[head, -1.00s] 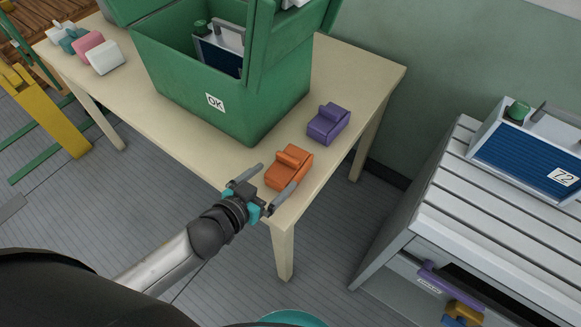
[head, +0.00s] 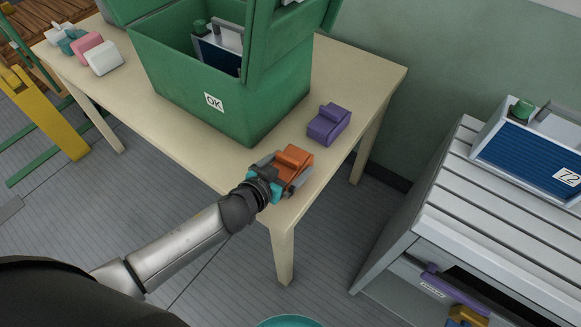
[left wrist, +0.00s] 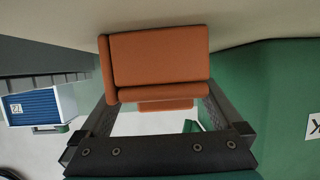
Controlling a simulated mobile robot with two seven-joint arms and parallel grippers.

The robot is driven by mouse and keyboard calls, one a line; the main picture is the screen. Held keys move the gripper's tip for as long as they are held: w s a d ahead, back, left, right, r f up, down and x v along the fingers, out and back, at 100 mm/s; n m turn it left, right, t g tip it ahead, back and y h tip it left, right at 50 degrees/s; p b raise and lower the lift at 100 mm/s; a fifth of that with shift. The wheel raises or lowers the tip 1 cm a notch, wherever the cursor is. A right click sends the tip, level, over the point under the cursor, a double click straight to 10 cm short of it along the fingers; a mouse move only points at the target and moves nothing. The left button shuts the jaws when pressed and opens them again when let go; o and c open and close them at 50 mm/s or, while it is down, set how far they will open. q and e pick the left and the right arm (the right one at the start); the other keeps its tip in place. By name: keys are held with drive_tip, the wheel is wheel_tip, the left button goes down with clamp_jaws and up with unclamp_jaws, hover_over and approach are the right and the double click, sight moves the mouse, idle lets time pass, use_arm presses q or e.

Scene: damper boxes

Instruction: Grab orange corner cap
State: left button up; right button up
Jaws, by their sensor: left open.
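The orange corner cap (head: 294,160) lies on the near right corner of the beige table. It fills the upper middle of the left wrist view (left wrist: 160,60). My left gripper (head: 279,172) is at the cap, its fingers open on either side of it. In the left wrist view the fingers (left wrist: 158,112) reach up along both sides of the cap's near part. I cannot tell whether they touch it. My right gripper is not in view.
A purple corner cap (head: 329,124) lies just behind the orange one. An open green box (head: 210,90) stands on the table (head: 372,82) to the left. White, teal and pink caps (head: 88,48) lie at the far left. A grey slatted bench (head: 450,185) stands at right.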

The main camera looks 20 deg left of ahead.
use_arm(q)
drive_tip(key=shift+c, duration=0.2)
drive_tip(key=c, duration=1.1)
drive_tip(key=shift+o, duration=0.2)
drive_tip(key=shift+r, duration=0.1)
